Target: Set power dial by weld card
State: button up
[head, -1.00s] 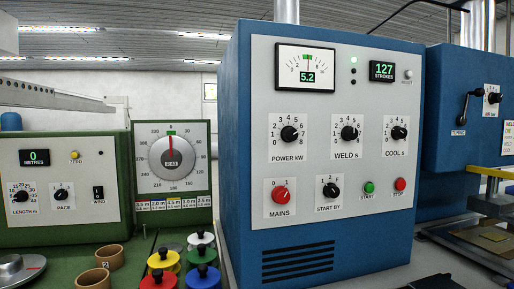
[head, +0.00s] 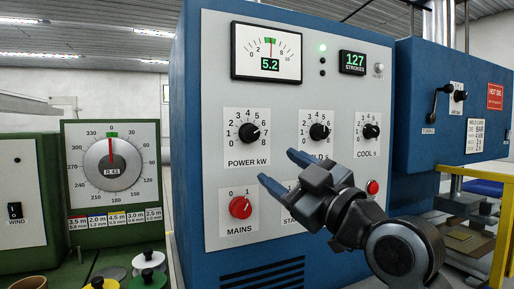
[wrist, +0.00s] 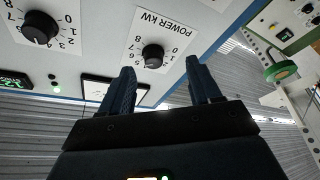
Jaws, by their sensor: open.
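The power dial (head: 249,132) is a black knob on a white POWER kW plate on the blue welder panel. Its white mark points to the right, towards the high numbers; the exact value is hard to read. My gripper (head: 283,169) is open and empty, in front of the panel, below and right of the dial in the head view. In the wrist view the power dial (wrist: 152,54) shows upside down, between and beyond the open fingertips (wrist: 160,68), apart from them. The weld card (head: 475,135) hangs on the blue housing at right; its lines are too small to read surely.
A meter (head: 266,52) reads 5.2. The weld dial (head: 319,132) and cool dial (head: 371,131) sit right of the power dial. The red mains switch (head: 240,207) is below it. A green machine (head: 113,168) stands at left.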

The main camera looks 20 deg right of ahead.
aim_at(253, 135)
jog(key=shift+n+y, duration=0.4)
jog(key=shift+n, duration=0.2)
jog(key=w+r, duration=0.2)
jog(key=w+a+r+p, duration=0.1)
jog(key=w, duration=0.2)
jog(key=w+a+r+p, duration=0.1)
jog(key=w+r, duration=0.1)
jog(key=shift+w+r, duration=0.35)
jog(key=c, duration=1)
